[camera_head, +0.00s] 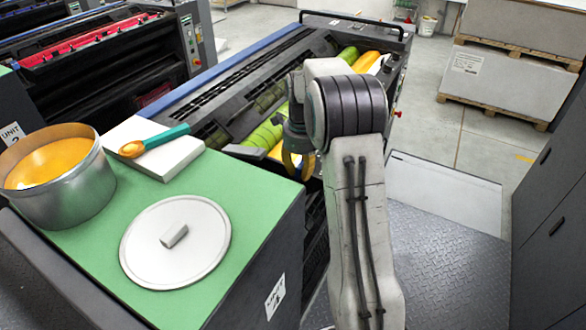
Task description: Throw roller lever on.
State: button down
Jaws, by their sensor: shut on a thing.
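My arm rises from the bottom of the view, and my gripper (297,165), with yellow fingers, points down at the near end of the press ink unit (225,175). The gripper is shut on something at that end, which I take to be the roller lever. The lever is hidden by the fingers and wrist, so its angle cannot be told. The unit's rollers show green (262,136) and yellow-orange (367,62) ink beyond my arm.
On the green-topped cabinet (185,235) stand an ink can (85,190), a round lid (150,255) and a white block (125,135) bearing a teal-handled spatula (168,137). Pallets of stacked sheets (500,90) stand at back right. A dark cabinet (555,215) bounds the right. Treadplate floor (455,270) is clear.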

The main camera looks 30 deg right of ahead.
jog(key=shift+s+d+f+b, duration=0.2)
jog(key=shift+s+f, duration=0.1)
jog(key=shift+s, duration=0.4)
jog(key=shift+s+d+f+b, duration=0.2)
jog(key=shift+s+f, duration=0.05)
jog(key=shift+s, duration=0.4)
jog(key=c, duration=1.4)
grip_release()
jog(key=shift+s+a+r, duration=0.1)
jog(key=shift+s, duration=0.05)
jog(key=shift+c, duration=0.2)
jog(key=o, duration=0.6)
jog(key=shift+r, duration=0.1)
notch_tip(320, 180, up, 12)
